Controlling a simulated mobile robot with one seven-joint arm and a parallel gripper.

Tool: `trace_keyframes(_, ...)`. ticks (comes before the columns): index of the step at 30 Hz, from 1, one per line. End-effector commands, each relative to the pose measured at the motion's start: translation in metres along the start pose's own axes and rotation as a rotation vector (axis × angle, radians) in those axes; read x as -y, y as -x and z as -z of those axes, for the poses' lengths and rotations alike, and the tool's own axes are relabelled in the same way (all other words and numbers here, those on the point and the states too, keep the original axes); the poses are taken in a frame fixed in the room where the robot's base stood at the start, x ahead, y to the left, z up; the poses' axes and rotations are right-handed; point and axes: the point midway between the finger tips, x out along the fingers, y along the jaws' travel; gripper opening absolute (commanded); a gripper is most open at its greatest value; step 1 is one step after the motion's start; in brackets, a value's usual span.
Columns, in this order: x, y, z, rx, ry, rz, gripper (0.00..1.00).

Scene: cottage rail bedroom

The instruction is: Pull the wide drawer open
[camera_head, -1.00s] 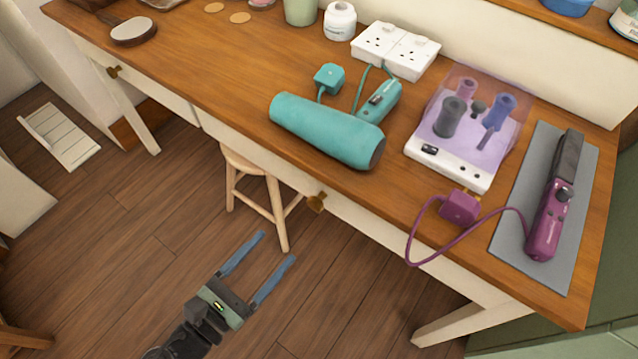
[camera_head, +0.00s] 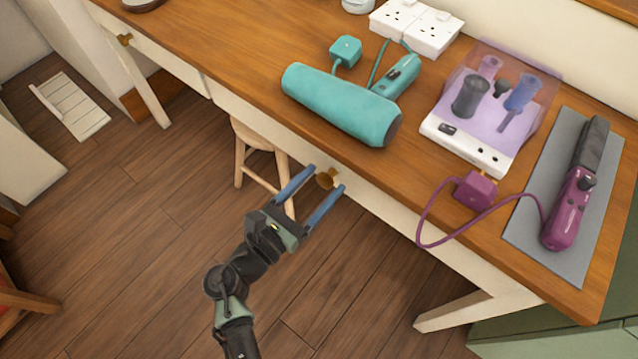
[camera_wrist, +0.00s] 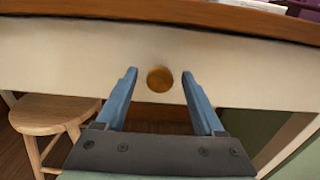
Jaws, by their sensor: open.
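The wide drawer (camera_head: 385,205) is a cream front under the wooden desk top, and it looks shut. Its round brass knob (camera_head: 327,179) sticks out from the front; it also shows in the wrist view (camera_wrist: 160,79). My gripper (camera_head: 318,180) is open, with its two blue fingers pointing at the drawer. In the wrist view my gripper (camera_wrist: 158,88) has one finger on each side of the knob, with a gap on both sides. I cannot tell exactly how far the fingertips are from the drawer front.
A wooden stool (camera_head: 262,150) stands under the desk, left of my gripper. On the desk top (camera_head: 230,60) lie a teal hair dryer (camera_head: 340,105) and a purple styling tool (camera_head: 570,205). A purple cable hangs near the desk's front edge. The floor (camera_head: 150,250) before the drawer is clear.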

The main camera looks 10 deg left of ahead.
Motion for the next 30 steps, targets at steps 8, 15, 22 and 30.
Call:
trace_keyframes(8,0.0002,-0.0024,0.0000,0.000,0.000,0.000,0.70)
trace_keyframes(15,0.0002,-0.0021,0.0001,-0.001,0.000,0.000,0.32)
trace_keyframes(22,0.0001,-0.0019,0.0002,-0.001,0.000,0.000,0.00)
trace_keyframes(30,0.0001,-0.0018,0.0003,-0.001,0.000,0.000,0.00)
